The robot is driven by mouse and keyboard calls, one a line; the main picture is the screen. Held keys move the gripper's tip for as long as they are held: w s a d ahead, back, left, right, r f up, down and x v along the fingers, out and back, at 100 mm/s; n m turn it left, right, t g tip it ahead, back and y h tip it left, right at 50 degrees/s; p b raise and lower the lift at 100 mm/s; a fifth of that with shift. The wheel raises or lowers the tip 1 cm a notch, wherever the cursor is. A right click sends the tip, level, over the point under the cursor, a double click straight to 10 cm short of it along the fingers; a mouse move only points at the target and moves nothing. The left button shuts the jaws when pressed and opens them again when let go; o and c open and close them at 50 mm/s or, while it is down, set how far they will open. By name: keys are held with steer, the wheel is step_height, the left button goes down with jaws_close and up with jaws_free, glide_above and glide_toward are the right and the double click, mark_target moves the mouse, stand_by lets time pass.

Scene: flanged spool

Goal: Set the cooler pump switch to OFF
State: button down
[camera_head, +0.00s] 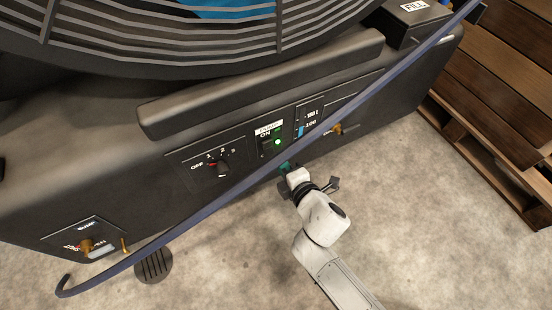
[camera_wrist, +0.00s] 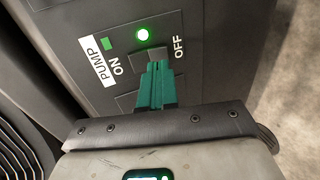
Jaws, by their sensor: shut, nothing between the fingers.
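The pump switch (camera_wrist: 148,56) is a dark rocker on the cooler's front panel, between the ON and OFF labels in the wrist view. A green lamp (camera_wrist: 143,34) beside it is lit. In the head view the switch (camera_head: 267,148) sits under the PUMP label, left of the lit lamp. My gripper (camera_wrist: 156,66) has its green fingers shut and empty. Their tips are at the switch and cover part of it; I cannot tell whether they touch it. In the head view my gripper (camera_head: 284,166) is just below the pump panel.
A long blue-grey hose or bar (camera_head: 200,213) runs diagonally across the cooler's front, close to my gripper. A rotary speed knob (camera_head: 222,169) is to the left of the pump panel. A wooden pallet (camera_head: 490,130) stands at the right. Concrete floor is free in front.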

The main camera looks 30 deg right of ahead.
mark_target(271, 152)
steer(key=shift+b+x, duration=0.4)
steer(key=shift+x, duration=1.45)
steer(key=shift+f, duration=0.1)
steer(key=shift+w+f, duration=0.15)
steer(key=shift+w, duration=0.05)
steer(key=shift+r, duration=0.2)
steer(key=shift+r+p, duration=0.75)
